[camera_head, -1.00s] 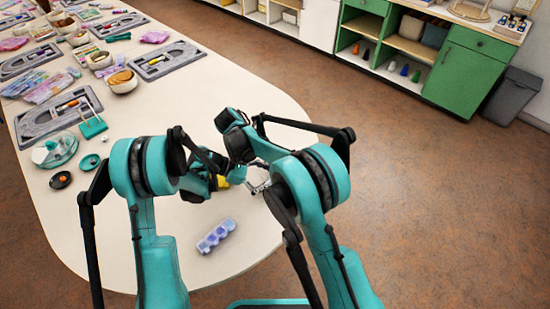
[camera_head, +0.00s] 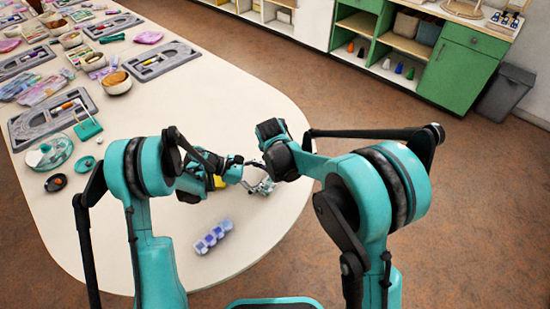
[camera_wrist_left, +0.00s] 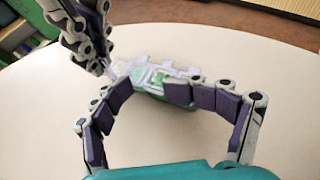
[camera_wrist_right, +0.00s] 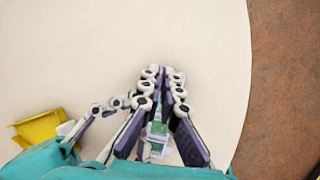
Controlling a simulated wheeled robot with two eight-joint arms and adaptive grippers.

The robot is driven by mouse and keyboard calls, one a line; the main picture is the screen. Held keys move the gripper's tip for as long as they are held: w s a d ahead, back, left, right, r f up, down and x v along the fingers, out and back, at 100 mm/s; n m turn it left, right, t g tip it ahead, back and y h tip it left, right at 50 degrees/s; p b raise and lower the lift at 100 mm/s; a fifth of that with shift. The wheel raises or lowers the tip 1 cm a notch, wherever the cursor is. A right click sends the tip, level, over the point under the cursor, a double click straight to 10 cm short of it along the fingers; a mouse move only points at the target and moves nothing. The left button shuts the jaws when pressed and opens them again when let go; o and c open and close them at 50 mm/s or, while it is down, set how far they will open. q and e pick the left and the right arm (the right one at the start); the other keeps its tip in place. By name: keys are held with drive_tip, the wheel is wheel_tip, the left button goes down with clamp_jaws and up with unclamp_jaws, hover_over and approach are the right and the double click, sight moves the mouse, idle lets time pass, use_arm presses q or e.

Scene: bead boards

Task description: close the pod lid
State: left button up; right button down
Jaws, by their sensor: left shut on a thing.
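The pod (camera_wrist_left: 160,80), a small green and clear row of compartments, lies near the table's rounded end. A clear flap shows at its left in the left wrist view; its exact lid angle is unclear. My left gripper (camera_wrist_left: 145,93) is shut on the pod, one finger at either side; in the head view (camera_head: 262,186) it is small. My right gripper (camera_wrist_right: 163,75) has its fingertips almost together, above the pod, with green parts (camera_wrist_right: 158,130) showing between its fingers. In the left wrist view the right fingers (camera_wrist_left: 103,68) point down at the pod's left end.
A blue-purple compartment box (camera_head: 213,236) lies apart on the near table. The table edge (camera_head: 314,170) is close on the right. White tabletop around the grippers is bare.

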use_arm(q)
drive_tip(key=shift+s+f, duration=0.1)
drive_tip(key=shift+f, duration=0.1)
use_arm(e)
drive_tip(key=shift+d+t+y, duration=0.15)
drive_tip(key=shift+t+y, duration=0.15)
drive_tip(key=shift+y, duration=0.1)
use_arm(q)
drive_tip(key=shift+c, duration=0.2)
drive_tip(key=c, duration=0.4)
use_arm(e)
drive_tip(key=c, duration=1.8)
unclamp_jaws()
drive_tip(key=shift+f, duration=0.1)
use_arm(q)
drive_tip(key=c, duration=0.6)
use_arm(e)
drive_tip(key=shift+o, duration=0.2)
use_arm(q)
drive_tip(key=shift+c, duration=0.6)
drive_tip(key=shift+c, duration=0.2)
use_arm(e)
drive_tip(key=shift+s, duration=0.1)
use_arm(q)
drive_tip(key=shift+r, duration=0.1)
clamp_jaws()
use_arm(e)
drive_tip(key=v, duration=1.2)
